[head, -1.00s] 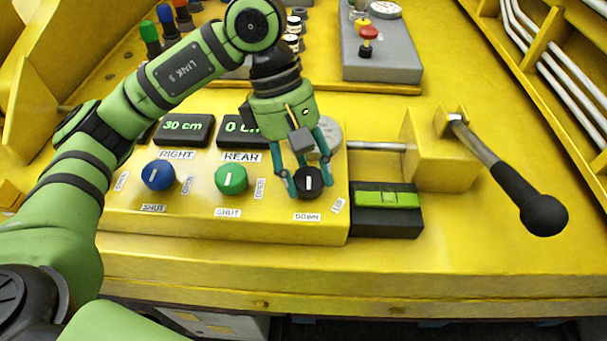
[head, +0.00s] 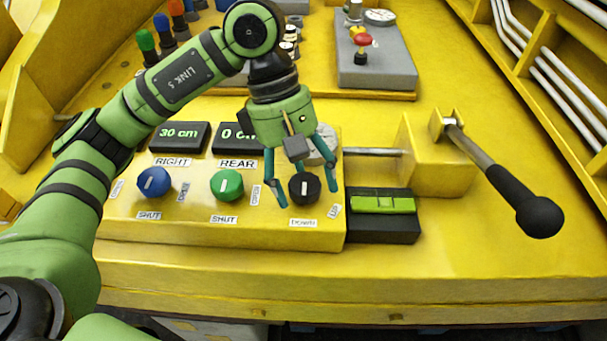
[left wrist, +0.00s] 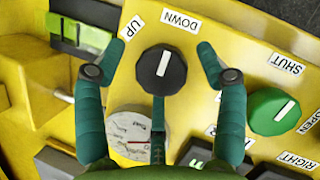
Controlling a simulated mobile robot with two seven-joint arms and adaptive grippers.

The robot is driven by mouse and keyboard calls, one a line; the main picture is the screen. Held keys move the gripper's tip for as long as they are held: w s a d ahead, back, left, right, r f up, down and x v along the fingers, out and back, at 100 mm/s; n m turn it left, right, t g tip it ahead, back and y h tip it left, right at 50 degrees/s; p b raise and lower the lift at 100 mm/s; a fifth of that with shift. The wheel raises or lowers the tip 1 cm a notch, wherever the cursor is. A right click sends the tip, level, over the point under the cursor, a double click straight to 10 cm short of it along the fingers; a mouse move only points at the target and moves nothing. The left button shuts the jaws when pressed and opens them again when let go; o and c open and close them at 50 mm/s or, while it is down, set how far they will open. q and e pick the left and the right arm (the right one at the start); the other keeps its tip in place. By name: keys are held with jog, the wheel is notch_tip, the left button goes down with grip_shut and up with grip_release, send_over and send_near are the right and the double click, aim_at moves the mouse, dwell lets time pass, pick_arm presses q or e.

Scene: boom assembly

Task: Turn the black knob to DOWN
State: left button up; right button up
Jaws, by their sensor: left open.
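The black knob (head: 305,188) sits on the front of the yellow panel, and its white mark lines up roughly with the DOWN label (head: 303,223). In the left wrist view the black knob (left wrist: 161,70) shows whole, its mark tilted toward the DOWN label (left wrist: 181,22), with the UP label (left wrist: 133,27) to the left. My left gripper (head: 305,195) is open, its teal fingers on both sides of the knob. In the left wrist view the left gripper (left wrist: 163,58) shows clear gaps between fingers and knob. My right gripper is not in view.
A green knob (head: 227,185) and a blue knob (head: 154,182) are left of the black knob. A black box with a green switch (head: 383,205) stands close on the right. A black-handled lever (head: 538,215) reaches out farther right. A round gauge (left wrist: 130,132) lies behind the knob.

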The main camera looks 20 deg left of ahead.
pick_arm(q)
jog(key=v, duration=1.2)
jog(key=shift+d, duration=0.15)
